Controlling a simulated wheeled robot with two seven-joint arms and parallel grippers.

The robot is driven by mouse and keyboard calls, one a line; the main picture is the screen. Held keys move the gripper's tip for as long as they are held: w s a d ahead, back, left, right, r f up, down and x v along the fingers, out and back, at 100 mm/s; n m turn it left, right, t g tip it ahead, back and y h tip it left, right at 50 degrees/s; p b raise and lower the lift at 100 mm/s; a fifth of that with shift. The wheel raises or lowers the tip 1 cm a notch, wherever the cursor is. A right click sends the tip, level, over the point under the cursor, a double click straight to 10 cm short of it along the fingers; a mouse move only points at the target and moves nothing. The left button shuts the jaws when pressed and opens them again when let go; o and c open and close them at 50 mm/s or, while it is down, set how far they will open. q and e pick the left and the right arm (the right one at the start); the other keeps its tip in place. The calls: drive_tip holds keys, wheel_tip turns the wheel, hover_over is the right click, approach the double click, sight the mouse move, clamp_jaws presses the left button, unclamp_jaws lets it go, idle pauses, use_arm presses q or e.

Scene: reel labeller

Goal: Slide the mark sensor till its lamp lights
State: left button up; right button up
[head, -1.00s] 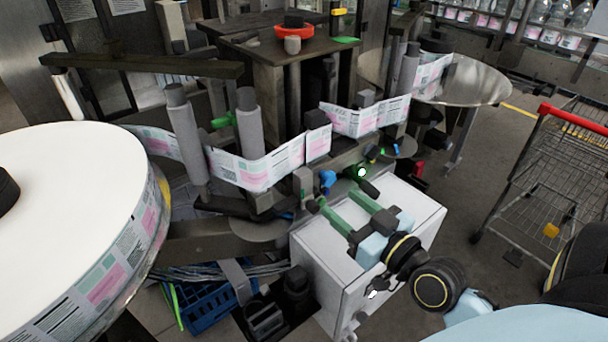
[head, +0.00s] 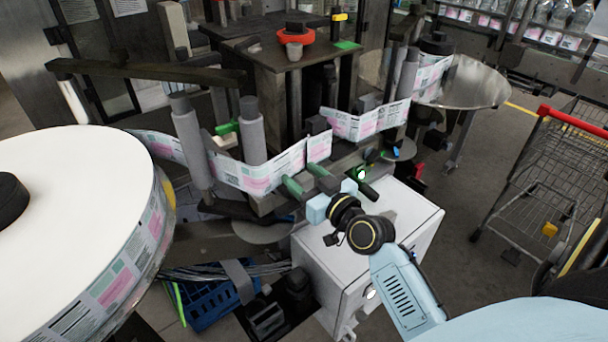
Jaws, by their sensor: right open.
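The label web (head: 262,172) runs around grey rollers in the middle of the head view. My right gripper (head: 304,177) is just in front of it, with its two green-tipped fingers apart, so it is open. The spot between and behind the fingers, where a small grey block and a blue knob stood, is now mostly covered; I take this to be the mark sensor but cannot tell whether the fingers touch it. A small lamp (head: 361,174) glows greenish white right of the gripper; I cannot tell whether it is the sensor's. My left gripper is out of view.
A large label reel (head: 75,220) fills the left. A white cabinet (head: 405,215) stands under my right wrist. A blue crate (head: 205,303) with cables is below on the floor. A metal disc (head: 465,82) and a red-handled cart (head: 560,150) are at the right.

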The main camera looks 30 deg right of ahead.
drive_tip(key=shift+c, duration=0.2)
clamp_jaws()
drive_tip(key=shift+d, duration=0.35)
drive_tip(key=shift+o, duration=0.2)
unclamp_jaws()
